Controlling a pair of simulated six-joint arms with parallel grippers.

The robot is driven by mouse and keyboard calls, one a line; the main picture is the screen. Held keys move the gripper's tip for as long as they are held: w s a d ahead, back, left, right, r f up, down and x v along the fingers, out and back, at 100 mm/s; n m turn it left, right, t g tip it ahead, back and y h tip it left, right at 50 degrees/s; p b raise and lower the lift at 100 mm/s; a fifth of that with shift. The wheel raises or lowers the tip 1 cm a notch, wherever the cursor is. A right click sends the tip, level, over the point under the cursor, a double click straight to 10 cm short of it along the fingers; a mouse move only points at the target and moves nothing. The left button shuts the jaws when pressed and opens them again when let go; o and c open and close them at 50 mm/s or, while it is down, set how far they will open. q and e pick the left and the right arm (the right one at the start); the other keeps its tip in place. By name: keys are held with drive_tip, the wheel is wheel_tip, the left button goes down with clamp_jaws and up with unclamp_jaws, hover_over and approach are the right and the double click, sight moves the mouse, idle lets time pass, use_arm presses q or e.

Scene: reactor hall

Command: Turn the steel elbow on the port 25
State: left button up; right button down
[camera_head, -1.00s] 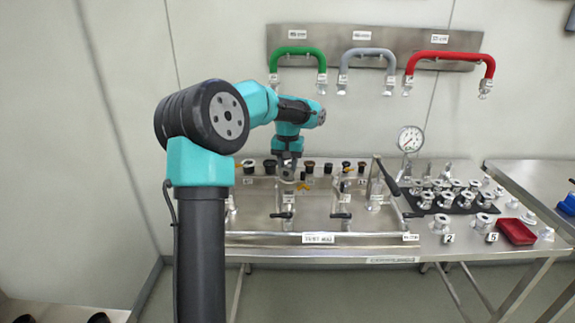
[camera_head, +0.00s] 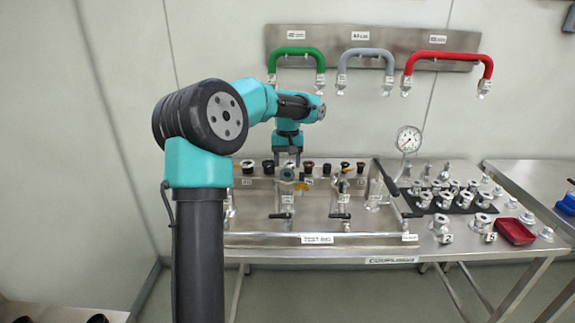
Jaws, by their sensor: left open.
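My left gripper (camera_head: 287,160) points down over the back part of the test rig (camera_head: 317,240), with its two fingers apart. The port labels along the rig are too small to read, so port 25 cannot be picked out. My right gripper is not in view.
Several dark and brown caps line the rig's back ledge, including a black one (camera_head: 344,167). A pressure gauge (camera_head: 408,139) stands to the right. Steel fittings on a black mat (camera_head: 456,209) and a red tray (camera_head: 514,232) lie further right. Green, grey and red hoses (camera_head: 449,56) hang behind.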

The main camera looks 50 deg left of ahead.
sight(288, 166)
use_arm(q)
drive_tip(key=shift+r, duration=3.15)
